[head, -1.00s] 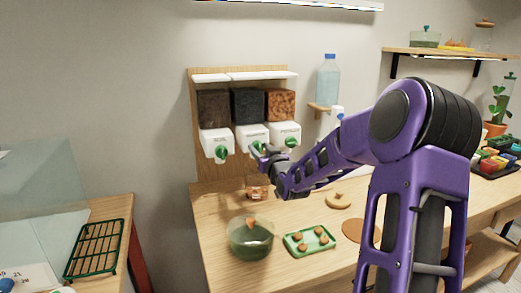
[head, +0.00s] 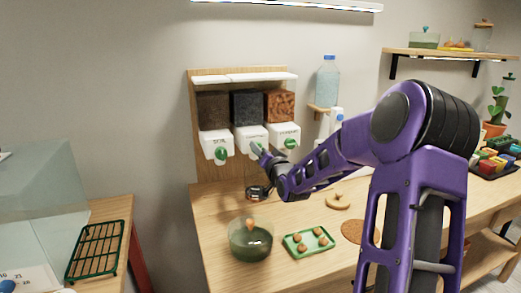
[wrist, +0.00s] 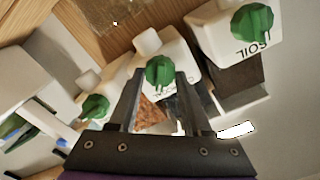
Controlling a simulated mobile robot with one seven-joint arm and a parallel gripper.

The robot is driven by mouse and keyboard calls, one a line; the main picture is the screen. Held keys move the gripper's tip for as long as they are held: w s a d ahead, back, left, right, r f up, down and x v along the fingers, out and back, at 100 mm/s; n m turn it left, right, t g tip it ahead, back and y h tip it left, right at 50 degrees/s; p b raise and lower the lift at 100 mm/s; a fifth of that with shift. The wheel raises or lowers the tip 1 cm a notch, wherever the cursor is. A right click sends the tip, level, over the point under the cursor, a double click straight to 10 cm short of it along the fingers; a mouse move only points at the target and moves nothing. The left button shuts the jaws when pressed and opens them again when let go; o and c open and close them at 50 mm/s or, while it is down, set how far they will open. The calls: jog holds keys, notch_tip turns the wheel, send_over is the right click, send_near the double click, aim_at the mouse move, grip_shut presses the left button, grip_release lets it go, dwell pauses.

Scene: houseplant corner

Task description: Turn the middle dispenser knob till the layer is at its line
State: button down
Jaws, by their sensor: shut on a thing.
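The middle dispenser (head: 250,137) is a white box under a hopper of black material (head: 248,105), between the soil dispenser (head: 215,143) and the right one (head: 286,134). My gripper (wrist: 160,76) is shut on its green knob (wrist: 159,70), one finger on each side in the wrist view. In the head view my gripper (head: 259,151) mostly hides this knob. A small glass jar (head: 257,193) stands on the table below; its contents look dark, and my arm partly covers it. I cannot make out a line on it.
A bowl of green liquid (head: 250,243) and a green tray (head: 308,242) with several brown lumps stand in front. A cork disc (head: 360,231) lies to the right. A bottle (head: 327,82) stands on a small wall shelf beside the dispensers.

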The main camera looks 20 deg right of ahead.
jog(key=m+p, duration=0.3)
jog(key=m, duration=0.7)
jog(key=shift+d+f, duration=0.1)
jog(key=shift+f, duration=0.05)
jog(key=shift+m, duration=0.4)
jog(key=shift+c, duration=1.8)
grip_release()
jog(key=s+p, duration=0.1)
jog(key=s, duration=1.6)
jog(key=shift+s+p, duration=0.25)
jog(key=shift+p, duration=0.1)
